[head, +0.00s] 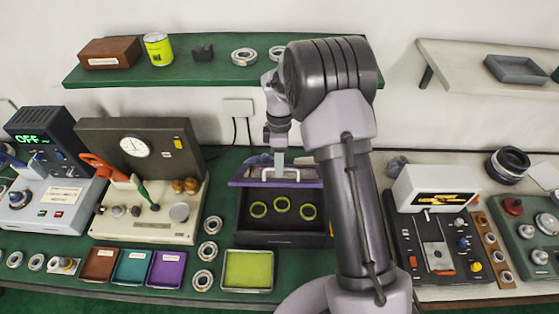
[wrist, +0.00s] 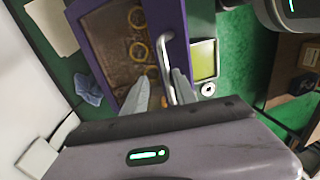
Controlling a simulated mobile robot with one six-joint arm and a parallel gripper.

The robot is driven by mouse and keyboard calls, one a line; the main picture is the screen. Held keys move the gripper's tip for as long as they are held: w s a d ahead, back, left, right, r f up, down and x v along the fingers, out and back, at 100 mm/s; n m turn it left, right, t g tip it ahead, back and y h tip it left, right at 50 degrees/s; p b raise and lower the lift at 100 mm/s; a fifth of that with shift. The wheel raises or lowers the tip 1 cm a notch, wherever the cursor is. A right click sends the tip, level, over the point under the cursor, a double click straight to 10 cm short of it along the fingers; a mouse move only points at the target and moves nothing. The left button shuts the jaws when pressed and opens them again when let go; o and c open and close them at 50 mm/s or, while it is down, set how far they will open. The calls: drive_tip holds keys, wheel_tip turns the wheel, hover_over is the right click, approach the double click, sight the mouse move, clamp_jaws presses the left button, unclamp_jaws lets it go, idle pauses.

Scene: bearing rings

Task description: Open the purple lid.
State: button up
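The purple lid (head: 240,183) stands raised at the back of a dark box (head: 283,240), tilted up, with the front of the box uncovered. Greenish-yellow rings (head: 281,204) lie inside. In the wrist view the lid's purple frame (wrist: 98,65) surrounds a brownish pane, and the rings (wrist: 140,51) show within it. A pale bar handle (wrist: 162,52) runs along the lid's edge. My gripper (head: 279,163) is at the handle. In the wrist view its two fingers (wrist: 159,82) are apart, with the handle between them, close to the right finger. Contact is unclear.
A lime tray (head: 248,270) stands in front of the box. Metal rings (head: 208,251) and small coloured trays (head: 166,269) lie to its left. A gauge machine (head: 140,185) stands further left. A green shelf (head: 215,74) hangs above. My arm hides the area right of the box.

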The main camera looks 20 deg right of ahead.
drive_tip(key=w+d+r+p, duration=0.1)
drive_tip(key=w+r+p, duration=0.2)
drive_tip(key=r, duration=1.4)
drive_tip(key=shift+w, duration=0.15)
drive_tip(key=shift+c, duration=0.2)
